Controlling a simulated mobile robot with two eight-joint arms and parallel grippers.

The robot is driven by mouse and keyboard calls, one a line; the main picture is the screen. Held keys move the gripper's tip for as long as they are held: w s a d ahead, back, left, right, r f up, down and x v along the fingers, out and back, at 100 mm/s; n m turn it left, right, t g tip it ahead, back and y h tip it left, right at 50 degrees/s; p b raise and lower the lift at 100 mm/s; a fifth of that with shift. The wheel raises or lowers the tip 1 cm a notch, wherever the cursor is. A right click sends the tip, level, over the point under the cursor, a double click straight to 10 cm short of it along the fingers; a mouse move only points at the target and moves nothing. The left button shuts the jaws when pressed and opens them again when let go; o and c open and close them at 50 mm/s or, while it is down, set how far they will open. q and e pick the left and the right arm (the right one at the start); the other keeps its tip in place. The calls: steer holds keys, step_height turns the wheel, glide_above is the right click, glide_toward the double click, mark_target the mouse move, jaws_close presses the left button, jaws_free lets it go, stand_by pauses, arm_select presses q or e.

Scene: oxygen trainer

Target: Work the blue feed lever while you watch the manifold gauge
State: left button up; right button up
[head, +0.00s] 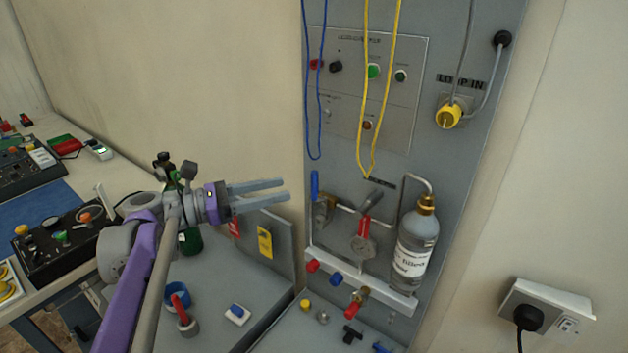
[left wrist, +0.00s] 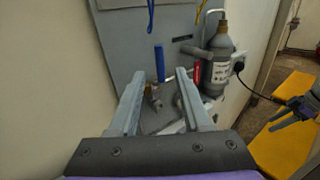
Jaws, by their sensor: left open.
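The blue feed lever (head: 315,185) stands upright on the grey panel, above a brass valve body (head: 322,212). It also shows in the left wrist view (left wrist: 159,62), between the fingertips in the picture. My left gripper (head: 287,190) is open and empty, with its fingers pointing at the lever from the left. A gap to the lever shows in the head view. A small round dial (head: 363,247), seemingly the manifold gauge, sits right of the lever under a red handle (head: 365,226). Its reading is too small to tell. What seems to be my right gripper (left wrist: 288,120) shows at the right edge of the left wrist view.
A grey bottle (head: 415,250) stands right of the dial. Blue cords (head: 314,100) and yellow cords (head: 367,100) hang above. Caps and fittings lie on the grey bench (head: 285,335) below. A wall socket (head: 545,308) is at right.

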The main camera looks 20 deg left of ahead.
mark_target(314, 196)
arm_select(q)
steer(key=x, duration=0.8)
steer(key=shift+w+d+p, duration=0.25)
steer(key=shift+p, duration=0.1)
jaws_close()
stand_by(0.9)
